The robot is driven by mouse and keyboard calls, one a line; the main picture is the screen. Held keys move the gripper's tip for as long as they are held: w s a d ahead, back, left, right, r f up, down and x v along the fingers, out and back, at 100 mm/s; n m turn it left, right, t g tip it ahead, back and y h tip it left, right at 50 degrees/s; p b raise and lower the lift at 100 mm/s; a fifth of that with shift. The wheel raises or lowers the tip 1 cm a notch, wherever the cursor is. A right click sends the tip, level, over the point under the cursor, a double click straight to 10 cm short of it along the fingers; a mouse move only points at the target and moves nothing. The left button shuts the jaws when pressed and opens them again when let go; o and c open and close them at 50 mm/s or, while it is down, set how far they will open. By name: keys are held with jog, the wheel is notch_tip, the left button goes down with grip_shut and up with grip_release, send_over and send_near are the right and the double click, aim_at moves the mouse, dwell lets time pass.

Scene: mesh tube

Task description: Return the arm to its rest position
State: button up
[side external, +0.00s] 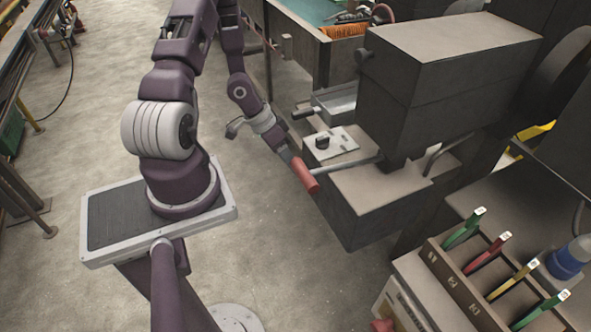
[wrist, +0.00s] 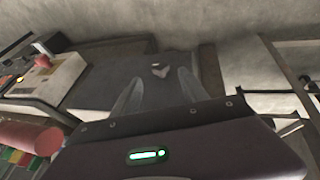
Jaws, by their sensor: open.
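My gripper (side external: 287,154) hangs at the end of my purple arm, left of the dark machine (side external: 425,90). In the wrist view my gripper (wrist: 161,76) has its two grey fingers spread apart with nothing held between them. A red cylindrical handle (side external: 304,175) on a metal rod (side external: 345,165) sticks out from the machine. In the side view my gripper appears close to the handle's upper end. In the wrist view the red handle (wrist: 28,138) lies at lower left, outside the fingers. Part of my arm runs out of the top of the side view.
A light plate with a dark knob (side external: 331,143) and a metal tray (side external: 337,102) sit by the machine. A wooden rack (side external: 470,285) with several coloured-handled tools stands at lower right. A green-topped bench (side external: 305,12) stands behind. Open concrete floor (side external: 275,235) lies left of the machine.

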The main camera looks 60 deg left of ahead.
jog(key=shift+r, duration=0.1)
notch_tip(320, 180, up, 7)
jog(key=w+a+y, duration=0.3)
jog(key=d+r+y, duration=0.2)
jog(key=d+r, duration=0.1)
jog(key=r, duration=0.6)
jog(key=d+r+y, duration=0.1)
jog(key=d+r, duration=0.2)
jog(key=r, duration=0.5)
jog(key=s+d+r+h, duration=0.1)
jog(key=s+d+r, duration=0.3)
jog(key=s+d, duration=0.3)
jog(key=s+d+r+t+h, duration=0.1)
jog(key=s+d+r+h, duration=0.1)
jog(key=s+d+r, duration=0.3)
jog(key=s+d, duration=0.2)
jog(key=d, duration=0.1)
jog(key=shift+s+d+m, duration=0.2)
jog(key=shift+d+m, duration=0.1)
jog(key=shift+d, duration=0.05)
jog(key=shift+r, duration=0.1)
